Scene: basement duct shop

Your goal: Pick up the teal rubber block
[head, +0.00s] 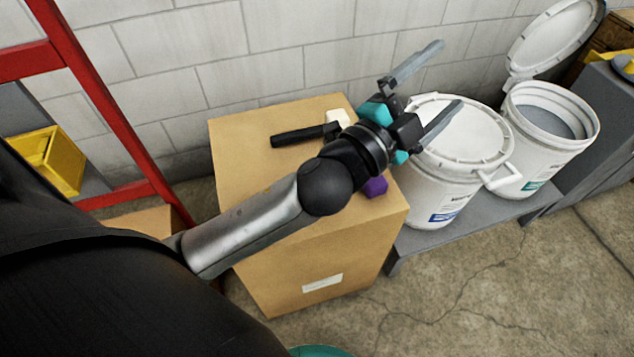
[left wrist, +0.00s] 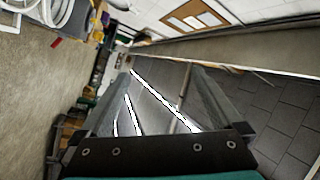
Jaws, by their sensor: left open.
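I cannot make out the teal rubber block in either view. The teal patches at my left wrist look like part of the gripper, and my arm hides part of the box top. My left gripper (head: 448,75) is open and empty, with its two fingers spread, above the far right part of the cardboard box (head: 240,145) and towards the white buckets. In the left wrist view its fingers (left wrist: 185,95) stand apart with nothing between them. My right gripper is not in view.
On the box lie a purple block (head: 375,187), partly behind my arm, and a black-handled mallet (head: 298,136) with a pale head. A lidded white bucket (head: 440,190) and an open one (head: 545,140) stand on a grey bench (head: 440,237). A red frame (head: 100,105) stands left.

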